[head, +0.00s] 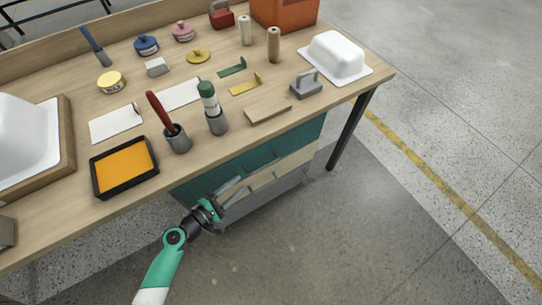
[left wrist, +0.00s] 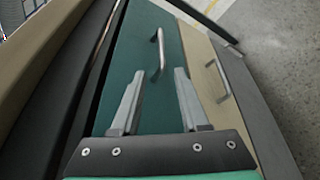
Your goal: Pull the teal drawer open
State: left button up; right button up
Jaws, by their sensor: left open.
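The teal drawer (head: 300,138) is the top one of a stack under the workbench; its front looks flush with the cabinet. In the left wrist view the teal front (left wrist: 128,60) fills the middle and carries a grey bar handle (left wrist: 157,52). My left gripper (head: 241,185) is in front of the drawers, its fingers pointing at them. In the left wrist view its two fingers (left wrist: 160,74) are apart and empty. The handle's near end shows between the fingertips; I cannot tell whether they touch it. My right gripper is not in view.
A beige drawer (left wrist: 210,75) with its own handle lies just below the teal one, and a grey drawer (head: 264,202) is lowest. The bench top (head: 60,225) overhangs close above. A black table leg (head: 350,130) stands at right. The floor in front is clear.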

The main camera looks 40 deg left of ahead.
aim_at(258, 170)
pick_arm(q)
jog(key=x, duration=0.3)
jog(key=b+x, duration=0.1)
jog(key=x, duration=0.2)
jog(key=b+x, duration=0.1)
jog(key=x, duration=0.3)
jog(key=shift+d, duration=0.35)
jog(key=shift+w+a, duration=0.1)
jog(key=shift+w, duration=0.45)
grip_shut()
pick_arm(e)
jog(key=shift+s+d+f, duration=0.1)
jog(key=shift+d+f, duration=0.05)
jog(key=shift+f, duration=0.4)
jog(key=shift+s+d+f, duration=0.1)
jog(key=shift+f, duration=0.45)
